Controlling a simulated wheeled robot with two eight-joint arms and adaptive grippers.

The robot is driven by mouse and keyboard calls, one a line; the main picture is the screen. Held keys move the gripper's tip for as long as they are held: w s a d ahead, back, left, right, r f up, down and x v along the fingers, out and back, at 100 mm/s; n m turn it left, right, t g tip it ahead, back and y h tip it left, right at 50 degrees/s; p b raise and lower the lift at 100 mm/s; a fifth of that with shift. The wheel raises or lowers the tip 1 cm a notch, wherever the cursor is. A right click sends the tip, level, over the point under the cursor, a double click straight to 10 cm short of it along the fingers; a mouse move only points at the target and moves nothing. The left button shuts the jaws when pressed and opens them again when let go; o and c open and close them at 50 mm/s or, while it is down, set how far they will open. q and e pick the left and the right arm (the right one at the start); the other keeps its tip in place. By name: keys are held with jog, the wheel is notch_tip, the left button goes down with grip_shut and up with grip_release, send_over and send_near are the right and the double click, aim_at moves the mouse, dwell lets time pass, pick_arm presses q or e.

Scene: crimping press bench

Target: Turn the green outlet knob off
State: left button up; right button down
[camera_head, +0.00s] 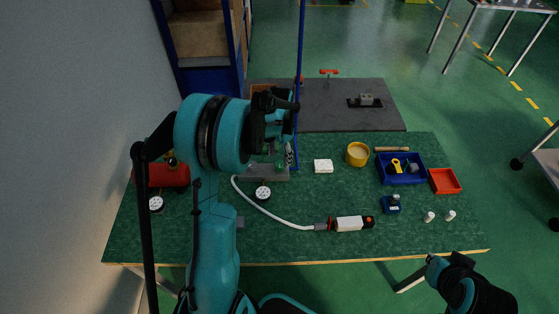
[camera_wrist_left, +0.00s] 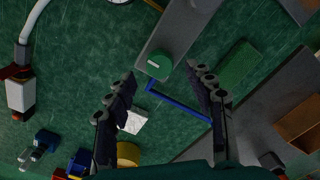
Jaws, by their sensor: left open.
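The green knob (camera_head: 279,165) sits by the grey block (camera_head: 268,175) at the back middle of the green bench, partly hidden by my left arm. In the left wrist view the round green knob (camera_wrist_left: 159,67) with a pale mark on top lies just beyond and between my fingertips. My left gripper (camera_head: 286,122) is above it, open and empty; its spread fingers also show in the left wrist view (camera_wrist_left: 161,78). I see no contact with the knob. Part of my right arm shows at the lower right, but no fingers are visible.
A blue bar (camera_wrist_left: 180,103) passes close to the knob. Dial gauges (camera_head: 263,193), a white hose (camera_head: 268,211), a white block (camera_head: 323,166), a yellow roll (camera_head: 357,154), a blue bin (camera_head: 383,178) and a red tray (camera_head: 456,188) are around.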

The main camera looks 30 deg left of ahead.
aim_at(280, 164)
pick_arm(q)
notch_tip(280, 164, up, 9)
jog(key=shift+f, duration=0.15)
jog(key=shift+d, duration=0.1)
dwell(0.4)
jog(key=s+d+r+n+t, duration=0.1)
jog(key=s+d+r+t, duration=0.3)
jog(key=s+d+r, duration=0.45)
jog(key=s+d+f+n+t, duration=0.1)
jog(key=s+d, duration=0.2)
jog(key=s, duration=0.2)
jog(key=s+d+f+t, duration=0.2)
jog(key=s+d, duration=0.1)
jog(key=s, duration=0.2)
jog(key=shift+s+d+f+n, duration=0.2)
jog(key=shift+s+f+n, duration=0.1)
jog(key=shift+n, duration=0.1)
jog(key=shift+a, duration=0.1)
